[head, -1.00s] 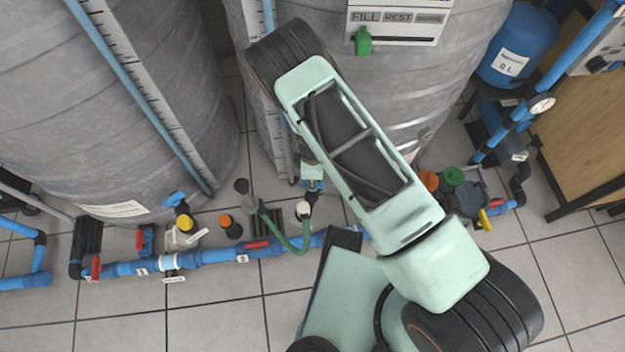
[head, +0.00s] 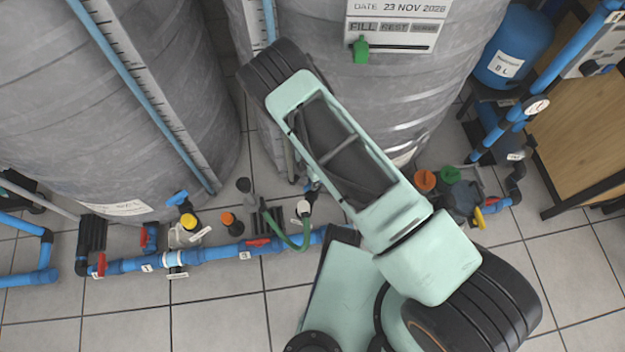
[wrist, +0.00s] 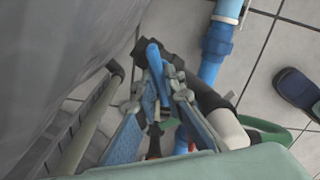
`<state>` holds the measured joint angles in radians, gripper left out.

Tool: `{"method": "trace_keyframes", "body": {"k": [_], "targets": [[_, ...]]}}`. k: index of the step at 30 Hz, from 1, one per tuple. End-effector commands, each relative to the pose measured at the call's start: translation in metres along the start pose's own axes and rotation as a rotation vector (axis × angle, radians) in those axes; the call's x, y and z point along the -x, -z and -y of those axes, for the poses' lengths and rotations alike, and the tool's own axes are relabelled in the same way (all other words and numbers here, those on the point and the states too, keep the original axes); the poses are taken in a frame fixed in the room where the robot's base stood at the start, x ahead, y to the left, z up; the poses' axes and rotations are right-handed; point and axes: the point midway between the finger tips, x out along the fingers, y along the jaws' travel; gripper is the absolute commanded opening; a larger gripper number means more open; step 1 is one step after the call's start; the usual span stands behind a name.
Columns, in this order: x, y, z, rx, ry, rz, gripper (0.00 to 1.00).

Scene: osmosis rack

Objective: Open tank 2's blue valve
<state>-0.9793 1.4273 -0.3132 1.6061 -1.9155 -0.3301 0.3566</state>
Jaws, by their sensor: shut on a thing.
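Tank 2's blue valve shows in the wrist view as a blue lever handle (wrist: 155,62) on a dark fitting beside the grey tank wall. My gripper (wrist: 164,92) is shut on this handle, with a finger on each side of it. The far part of the handle sticks out beyond the fingertips. In the head view my arm hides most of the gripper and the valve, low in front of the middle tank (head: 340,90). How far the handle is turned I cannot tell.
Another blue handle (head: 177,198) stands at the left tank (head: 110,100). A blue pipe (head: 205,256) with red handles runs along the floor in front. A green hose (head: 291,243) curves close by the valve. Orange and green caps (head: 437,178) lie right of my arm.

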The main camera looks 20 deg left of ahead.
Motion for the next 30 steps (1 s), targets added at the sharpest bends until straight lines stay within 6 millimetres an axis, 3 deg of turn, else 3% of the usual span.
{"method": "trace_keyframes", "body": {"k": [15, 16, 21, 30], "targets": [[0.0002, -0.0004, -0.0007, 0.023, -0.001, 0.001, 0.0], [0.0002, -0.0004, -0.0007, 0.023, -0.001, 0.001, 0.1], [0.0002, -0.0003, -0.0005, 0.022, -0.001, 0.001, 0.27], [0.002, -0.0001, -0.0005, 0.022, -0.001, 0.0, 0.27]]}}
